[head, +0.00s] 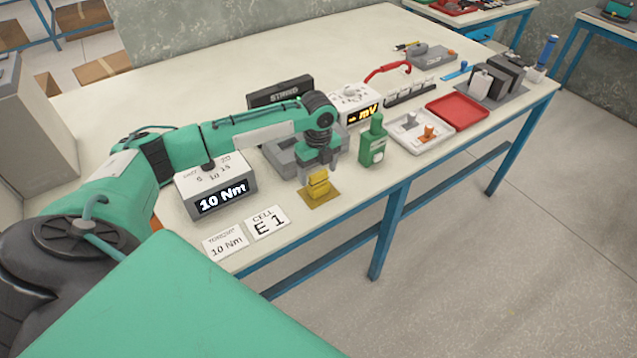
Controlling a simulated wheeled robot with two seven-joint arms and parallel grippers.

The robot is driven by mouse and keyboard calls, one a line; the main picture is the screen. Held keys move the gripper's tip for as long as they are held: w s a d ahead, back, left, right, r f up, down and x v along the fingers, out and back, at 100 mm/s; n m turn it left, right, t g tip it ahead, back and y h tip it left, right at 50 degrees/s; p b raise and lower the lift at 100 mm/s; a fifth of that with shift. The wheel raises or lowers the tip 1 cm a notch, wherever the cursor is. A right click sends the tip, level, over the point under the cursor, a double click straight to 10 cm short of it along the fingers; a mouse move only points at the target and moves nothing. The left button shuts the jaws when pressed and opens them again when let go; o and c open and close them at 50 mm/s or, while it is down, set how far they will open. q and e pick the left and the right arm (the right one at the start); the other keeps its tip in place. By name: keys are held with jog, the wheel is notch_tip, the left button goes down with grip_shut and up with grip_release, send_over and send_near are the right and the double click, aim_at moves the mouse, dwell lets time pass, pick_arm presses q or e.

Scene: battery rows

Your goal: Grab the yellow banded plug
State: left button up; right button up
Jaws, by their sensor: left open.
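A small yellow piece (318,184), which looks like the yellow banded plug, stands on a flat tan-yellow pad (331,198) near the table's front edge. Its banding is too small to make out. My left gripper (319,172) points down right above it, with its fingers open near the top of the piece. I cannot tell whether the fingers touch it. My right gripper is not in view.
A box reading "10 Nm" (216,188) and a card reading "CELL E 1" (267,222) lie to the left. A green bottle (373,145) stands close on the right. Beyond it are a white tray (404,138) and a red tray (457,110).

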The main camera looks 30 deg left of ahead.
aim_at(317, 173)
pick_arm(q)
notch_tip(317, 173, down, 2)
jog(key=shift+f, duration=0.25)
jog(key=shift+a+f, duration=0.1)
jog(key=shift+f, duration=0.2)
jog(key=c, duration=1.1)
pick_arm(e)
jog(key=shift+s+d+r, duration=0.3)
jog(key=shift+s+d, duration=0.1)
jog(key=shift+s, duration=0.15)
pick_arm(q)
jog(key=shift+r, duration=0.15)
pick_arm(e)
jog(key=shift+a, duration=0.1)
